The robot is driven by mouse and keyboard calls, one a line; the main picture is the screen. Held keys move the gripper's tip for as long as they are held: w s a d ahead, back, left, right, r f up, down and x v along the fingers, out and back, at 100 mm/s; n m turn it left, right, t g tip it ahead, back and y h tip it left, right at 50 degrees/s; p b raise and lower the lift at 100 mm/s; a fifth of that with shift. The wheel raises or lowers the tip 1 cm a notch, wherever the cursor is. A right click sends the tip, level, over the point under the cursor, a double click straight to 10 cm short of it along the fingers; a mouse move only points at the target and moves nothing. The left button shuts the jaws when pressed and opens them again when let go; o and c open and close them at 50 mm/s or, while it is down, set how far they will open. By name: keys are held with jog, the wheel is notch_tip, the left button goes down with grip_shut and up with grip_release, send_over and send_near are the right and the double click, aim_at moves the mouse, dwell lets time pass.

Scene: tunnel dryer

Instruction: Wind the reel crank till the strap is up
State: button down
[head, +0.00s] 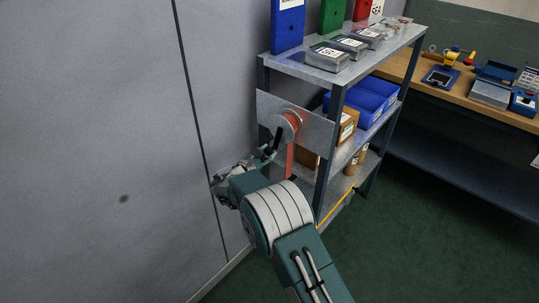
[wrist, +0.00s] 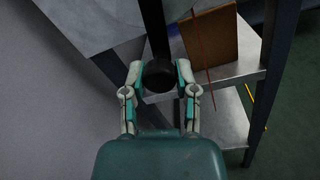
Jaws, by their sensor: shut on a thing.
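The reel (head: 288,126) is a round grey and red drum on a metal plate at the end of the shelf unit. The red-orange strap (head: 290,160) hangs down from it; in the wrist view it is a thin red line (wrist: 202,45). The dark crank arm (head: 277,140) points down and left from the reel. It also shows in the wrist view (wrist: 155,30), ending in a dark round handle (wrist: 158,76). My gripper (wrist: 158,72) is shut around this handle, with a finger on each side. In the head view my gripper (head: 264,157) partly hides the handle.
The shelf unit (head: 338,110) carries binders, metal boxes, blue bins (head: 375,95) and brown cartons (head: 348,125). A grey wall (head: 100,130) stands close on the left. A workbench (head: 460,95) is at the right. Green floor (head: 420,250) is clear at lower right.

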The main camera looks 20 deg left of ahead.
jog(key=shift+w+a+r+m, duration=0.2)
jog(key=shift+a+m, duration=0.25)
jog(key=shift+m, duration=0.55)
jog(key=w+a+r+m+h, duration=0.1)
jog(key=r+m, duration=0.4)
jog(key=m, duration=0.5)
jog(key=a+r+m, duration=0.2)
jog(key=r+m, duration=0.3)
jog(key=m, duration=0.5)
jog(key=shift+w+a+r+m+h, duration=0.15)
jog(key=shift+w+a+m+h, duration=0.15)
jog(key=shift+w+h, duration=0.1)
jog(key=shift+d, duration=0.1)
jog(key=shift+c, duration=1.9)
grip_release()
jog(key=shift+d, duration=0.15)
jog(key=shift+r, duration=0.15)
